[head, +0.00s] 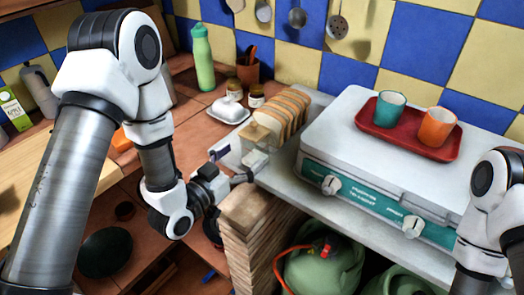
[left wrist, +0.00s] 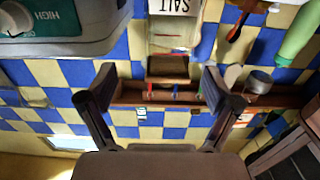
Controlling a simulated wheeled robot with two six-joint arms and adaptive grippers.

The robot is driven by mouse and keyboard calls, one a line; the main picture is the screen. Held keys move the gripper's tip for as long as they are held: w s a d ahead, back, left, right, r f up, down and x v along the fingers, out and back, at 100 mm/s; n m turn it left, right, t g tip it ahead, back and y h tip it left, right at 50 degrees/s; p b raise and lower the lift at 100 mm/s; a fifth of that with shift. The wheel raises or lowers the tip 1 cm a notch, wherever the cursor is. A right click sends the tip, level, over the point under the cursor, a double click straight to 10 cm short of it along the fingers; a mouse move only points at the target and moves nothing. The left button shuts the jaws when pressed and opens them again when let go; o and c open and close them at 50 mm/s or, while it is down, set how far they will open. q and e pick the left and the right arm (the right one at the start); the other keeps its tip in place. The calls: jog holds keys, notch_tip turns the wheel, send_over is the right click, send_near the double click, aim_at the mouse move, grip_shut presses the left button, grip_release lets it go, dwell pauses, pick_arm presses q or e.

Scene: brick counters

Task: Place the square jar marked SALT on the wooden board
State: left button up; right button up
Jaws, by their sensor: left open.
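The square jar marked SALT (left wrist: 173,28) stands in front of my left gripper in the left wrist view, its white label upside down there and a brown wooden part on its lower end. In the head view a pale square jar (head: 256,160) stands beside the bread, at the tip of my left gripper (head: 244,175). In the left wrist view the fingers of my left gripper (left wrist: 157,92) are spread apart, with nothing held between them. A light wooden board-like surface (head: 30,180) lies at the left, partly behind my left arm. My right gripper is out of view.
Sliced bread (head: 285,115) stands close behind the jar. A white stove (head: 335,130) with a red tray (head: 408,140) and two cups is to the right.

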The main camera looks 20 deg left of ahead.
aim_at(247, 143)
pick_arm(q)
jog(key=shift+w+a+r+p, duration=0.2)
jog(key=shift+w+r+p, duration=0.15)
jog(key=shift+w+r, duration=0.15)
jog(key=p+x, duration=0.1)
jog(key=x, duration=0.5)
jog(key=shift+w+r+p, duration=0.1)
jog(key=shift+w+p, duration=0.05)
jog(key=shift+p, duration=0.25)
jog(key=shift+w, duration=0.1)
jog(key=shift+a, duration=0.15)
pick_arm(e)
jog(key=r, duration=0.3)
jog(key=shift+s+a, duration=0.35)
pick_arm(q)
jog(key=shift+c, duration=0.3)
grip_shut()
